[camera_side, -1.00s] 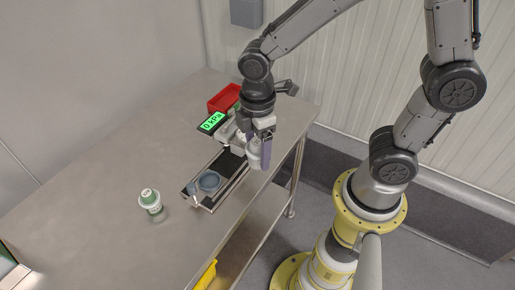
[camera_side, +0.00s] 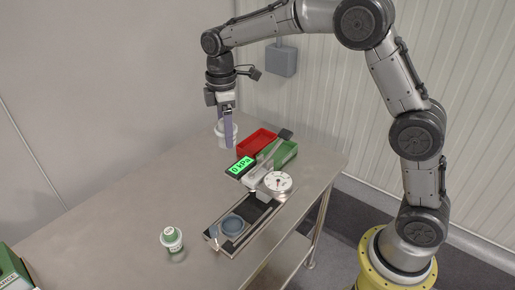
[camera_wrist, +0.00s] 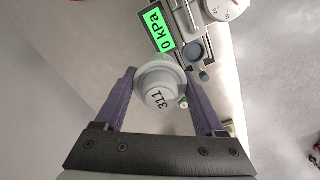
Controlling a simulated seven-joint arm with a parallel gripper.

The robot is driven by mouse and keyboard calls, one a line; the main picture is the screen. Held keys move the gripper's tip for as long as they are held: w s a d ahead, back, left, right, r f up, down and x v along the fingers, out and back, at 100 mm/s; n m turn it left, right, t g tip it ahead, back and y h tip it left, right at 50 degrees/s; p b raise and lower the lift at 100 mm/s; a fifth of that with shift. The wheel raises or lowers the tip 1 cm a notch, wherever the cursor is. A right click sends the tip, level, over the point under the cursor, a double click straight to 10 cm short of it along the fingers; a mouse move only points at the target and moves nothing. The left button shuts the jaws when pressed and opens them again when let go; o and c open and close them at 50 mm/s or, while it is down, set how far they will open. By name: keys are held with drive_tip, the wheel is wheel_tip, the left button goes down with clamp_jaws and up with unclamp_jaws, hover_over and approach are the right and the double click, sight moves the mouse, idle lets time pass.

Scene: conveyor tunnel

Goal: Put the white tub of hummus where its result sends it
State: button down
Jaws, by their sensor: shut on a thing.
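My gripper (camera_side: 228,138) is at the back of the table, left of the red bin. Its two purple fingers are shut on a white tub (camera_side: 220,130), one on each side. In the wrist view the tub (camera_wrist: 160,88) sits between the fingers (camera_wrist: 160,105), its top marked 311. I cannot tell whether its base touches the table. The red bin (camera_side: 257,142) and the green bin (camera_side: 287,155) stand side by side. The tester's green display (camera_side: 240,167) reads 0 kPa; it also shows in the wrist view (camera_wrist: 173,35).
The tester has a round dial (camera_side: 278,182) and a rail with a blue-grey cup (camera_side: 232,225). A green box (camera_side: 12,268) is at the lower left.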

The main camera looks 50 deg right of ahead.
drive_tip(key=w+d+f+m, duration=0.1)
drive_tip(key=w+d+f, duration=0.1)
drive_tip(key=w+d, duration=0.7)
drive_tip(key=m, duration=0.3)
hover_over(252, 151)
wheel_tip(252, 151, down, 16)
drive_tip(key=shift+d+f, duration=0.1)
drive_tip(key=shift+f, duration=2.05)
drive_tip(key=shift+f, duration=0.1)
drive_tip(key=shift+c, duration=1.3)
unclamp_jaws()
drive_tip(key=shift+f, duration=0.1)
